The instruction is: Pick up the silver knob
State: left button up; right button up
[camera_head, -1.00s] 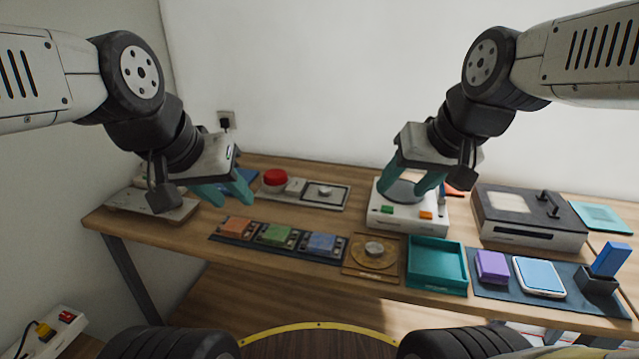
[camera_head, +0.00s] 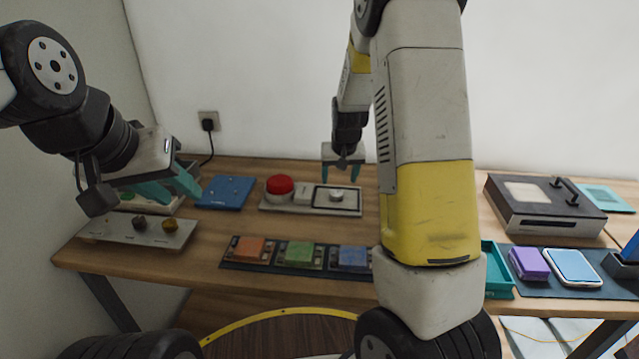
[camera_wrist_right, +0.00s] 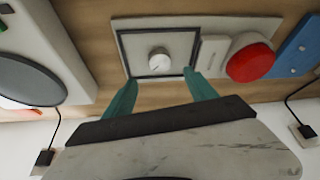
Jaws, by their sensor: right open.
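A round silver knob (camera_head: 337,196) stands inside a black square frame on a pale panel (camera_head: 275,207). In the right wrist view the silver knob (camera_wrist_right: 160,61) shows just beyond my right fingertips, centred between them. My right gripper (camera_head: 341,176) is open and empty, pointing down above the knob from behind; its fingers (camera_wrist_right: 160,80) are apart, and no contact shows. My left gripper (camera_head: 184,194) is open and empty over the left end of the table, far from the knob.
A red button (camera_head: 280,186) sits left of the knob on the same panel. A blue plate (camera_head: 225,192) lies further left. Colored blocks (camera_head: 299,253) lie in front. My right arm hides part of the table, including the white device (camera_wrist_right: 50,45).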

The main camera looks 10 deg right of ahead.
aim_at(336, 192)
jog(key=x, duration=0.7)
jog(key=shift+s+a+f, duration=0.1)
jog(key=shift+f, duration=0.05)
grip_shut()
